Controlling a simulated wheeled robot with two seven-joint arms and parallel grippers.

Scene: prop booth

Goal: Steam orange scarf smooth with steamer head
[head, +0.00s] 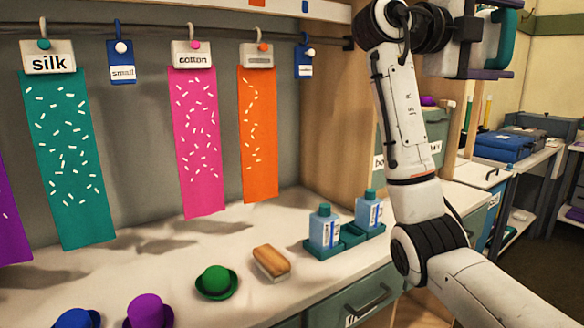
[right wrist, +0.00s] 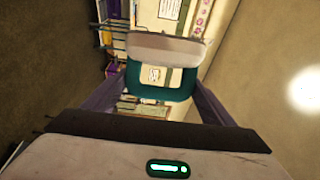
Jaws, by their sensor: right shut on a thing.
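The orange scarf (head: 259,150) hangs from a clip with a tag at the right end of the rail in the head view. White dashes show in a winding line down it, with plain orange at its sides. My right gripper (head: 497,39) is high at the upper right, well to the right of the scarf and apart from it. Its purple fingers are shut on the white and teal steamer head (head: 507,36). In the right wrist view the steamer head (right wrist: 165,50) shows as a white top over a teal loop between the fingers. My left gripper is out of view.
Pink (head: 196,140) and teal (head: 68,150) scarves hang left of the orange one. Below are a brush (head: 271,262), small hats (head: 216,282) and blue bottles (head: 325,228) in a green tray. A wooden panel (head: 335,110) stands between scarf and right arm.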

